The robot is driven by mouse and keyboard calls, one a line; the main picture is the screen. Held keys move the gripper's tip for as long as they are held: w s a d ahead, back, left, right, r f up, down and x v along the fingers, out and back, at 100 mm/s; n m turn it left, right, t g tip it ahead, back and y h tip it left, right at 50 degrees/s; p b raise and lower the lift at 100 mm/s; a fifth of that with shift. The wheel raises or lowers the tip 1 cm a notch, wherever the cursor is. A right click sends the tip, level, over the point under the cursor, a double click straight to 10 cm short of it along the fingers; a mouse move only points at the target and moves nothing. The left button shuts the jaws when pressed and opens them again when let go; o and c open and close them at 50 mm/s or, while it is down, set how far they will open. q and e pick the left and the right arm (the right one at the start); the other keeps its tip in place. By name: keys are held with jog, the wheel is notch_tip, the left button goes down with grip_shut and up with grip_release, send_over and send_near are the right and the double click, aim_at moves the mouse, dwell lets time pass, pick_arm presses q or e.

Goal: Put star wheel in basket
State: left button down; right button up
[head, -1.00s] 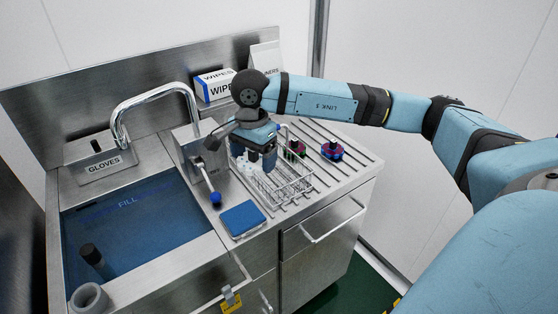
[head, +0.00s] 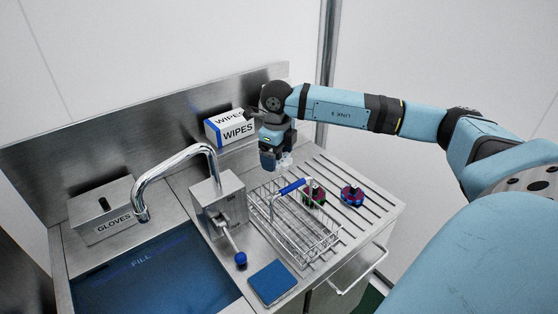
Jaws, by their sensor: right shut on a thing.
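A wire basket (head: 318,238) with a raised blue handle (head: 292,187) stands on the ribbed drainboard. My right gripper (head: 274,164) points down behind the basket's back end, in front of the wipes box. It is shut on a small pale thing (head: 286,161), mostly hidden by the fingers; I cannot tell whether it is the star wheel. Two small knobbed parts sit on the drainboard to the right of the handle: a dark green and red one (head: 315,194), partly behind the basket, and a blue and red one (head: 352,195). My left gripper is out of view.
A faucet (head: 180,165) and a lever with a blue knob (head: 240,258) stand left of the basket, beside the filled sink (head: 150,275). A blue pad (head: 272,282) lies at the front. A wipes box (head: 230,128) and gloves box (head: 102,210) stand at the back.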

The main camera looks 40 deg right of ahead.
jog(key=p, duration=0.1)
send_over(278, 209)
notch_tip(278, 209, down, 14)
jog(key=shift+r, duration=0.2)
notch_tip(278, 209, down, 4)
jog(key=shift+f+p, duration=0.25)
jog(key=shift+p, duration=0.15)
jog(key=shift+f, duration=0.1)
jog(key=shift+f, duration=0.1)
jog(key=o, duration=0.8)
jog(key=shift+r, duration=0.2)
notch_tip(278, 209, up, 12)
jog(key=shift+b, duration=0.6)
